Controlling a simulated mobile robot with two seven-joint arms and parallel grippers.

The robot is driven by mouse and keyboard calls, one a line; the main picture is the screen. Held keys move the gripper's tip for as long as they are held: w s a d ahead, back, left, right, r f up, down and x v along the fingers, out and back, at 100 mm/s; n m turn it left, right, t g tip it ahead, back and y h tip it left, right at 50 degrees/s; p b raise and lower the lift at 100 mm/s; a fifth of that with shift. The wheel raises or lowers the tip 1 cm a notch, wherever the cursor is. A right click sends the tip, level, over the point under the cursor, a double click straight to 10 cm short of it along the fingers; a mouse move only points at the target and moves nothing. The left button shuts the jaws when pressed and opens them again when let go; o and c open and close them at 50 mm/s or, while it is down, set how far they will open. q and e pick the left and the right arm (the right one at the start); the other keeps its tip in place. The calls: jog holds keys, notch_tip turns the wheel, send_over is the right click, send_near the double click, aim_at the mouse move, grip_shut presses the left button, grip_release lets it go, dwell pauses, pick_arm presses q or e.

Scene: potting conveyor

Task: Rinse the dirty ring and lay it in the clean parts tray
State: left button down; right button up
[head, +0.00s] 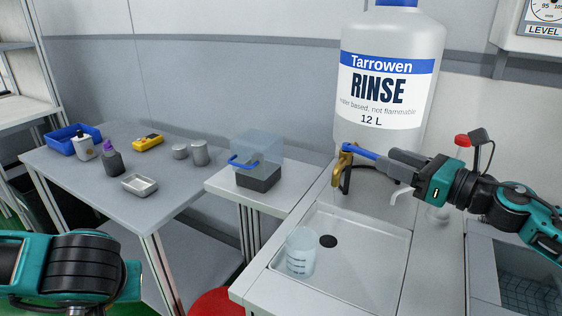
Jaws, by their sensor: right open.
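A large white rinse container (388,110) stands at the back right, with a brass tap (341,166) low on its front. A blue lever (359,151) extends from the tap toward my right gripper. My right gripper (385,160) is open, with its fingers at the lever's right end; I cannot tell whether they touch it. A clear beaker (301,252) stands upright in the shallow white sink (363,267), below and left of the tap. I cannot make out the dirty ring or a tray marked for clean parts. My left gripper is out of view.
A clear box with a blue handle (257,160) sits on the middle stand. The left table holds a blue bin (62,141), bottles (112,161), a yellow device (147,142), grey cylinders (199,153) and a small metal tray (140,185). A red-topped bottle (440,204) stands behind my right arm.

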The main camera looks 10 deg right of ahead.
jog(key=v, duration=0.7)
jog(key=shift+b, duration=0.3)
jog(key=shift+a, duration=0.1)
